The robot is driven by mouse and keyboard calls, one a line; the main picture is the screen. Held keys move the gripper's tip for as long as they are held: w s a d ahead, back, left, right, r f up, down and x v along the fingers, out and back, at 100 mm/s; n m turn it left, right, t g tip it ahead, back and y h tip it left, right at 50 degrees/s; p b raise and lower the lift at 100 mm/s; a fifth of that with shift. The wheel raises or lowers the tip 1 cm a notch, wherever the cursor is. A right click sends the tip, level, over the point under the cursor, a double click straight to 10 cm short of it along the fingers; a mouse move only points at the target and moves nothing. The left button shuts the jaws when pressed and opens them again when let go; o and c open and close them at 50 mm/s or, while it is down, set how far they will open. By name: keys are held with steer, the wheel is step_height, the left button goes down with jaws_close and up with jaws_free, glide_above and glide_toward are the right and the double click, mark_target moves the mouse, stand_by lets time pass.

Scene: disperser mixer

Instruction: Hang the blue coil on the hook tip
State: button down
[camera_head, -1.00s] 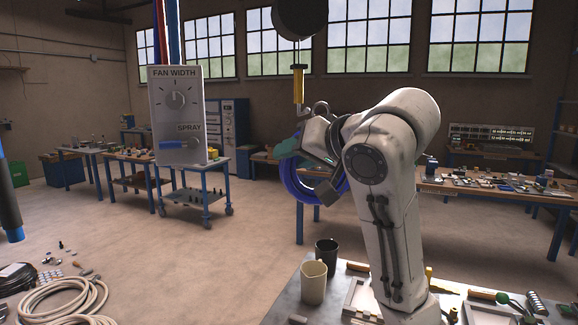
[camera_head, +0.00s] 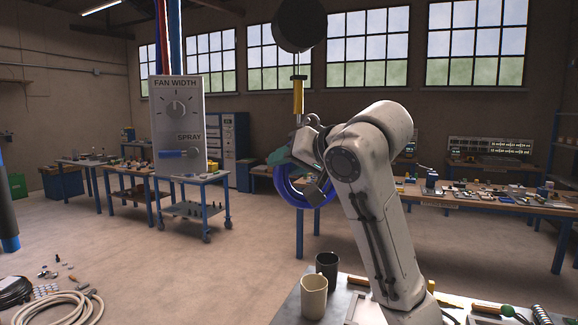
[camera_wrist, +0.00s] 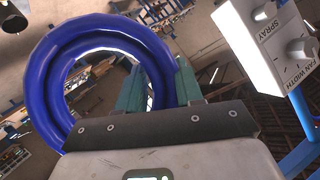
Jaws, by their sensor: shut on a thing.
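The blue coil (camera_head: 318,197) is a thick ring hanging from my gripper (camera_head: 278,157), partly hidden behind my wrist. In the wrist view the coil (camera_wrist: 47,75) fills the left side, its opening facing the camera. My gripper's green fingers (camera_wrist: 160,72) are shut on the coil's right side. A yellow piece (camera_head: 298,96) hangs on a thin rod below a dark round body (camera_head: 299,25), above my gripper.
A grey control box (camera_head: 178,125) labelled FAN WIDTH and SPRAY hangs left of my gripper. A cream cup (camera_head: 313,297) and a dark cup (camera_head: 327,268) stand on the near bench. A long workbench (camera_head: 480,195) is behind on the right. The floor at left-centre is mostly open.

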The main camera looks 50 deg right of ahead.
steer(key=w+d, duration=0.1)
steer(key=w, duration=0.2)
steer(key=w+d+f, duration=0.1)
steer(key=shift+w+d, duration=0.35)
stand_by(0.7)
steer(key=shift+f, duration=0.2)
stand_by(0.4)
steer(key=c, duration=0.6)
jaws_free()
steer(key=shift+c, duration=0.2)
steer(key=b+v, duration=0.2)
steer(key=v, duration=0.8)
steer(key=shift+s+b, duration=0.3)
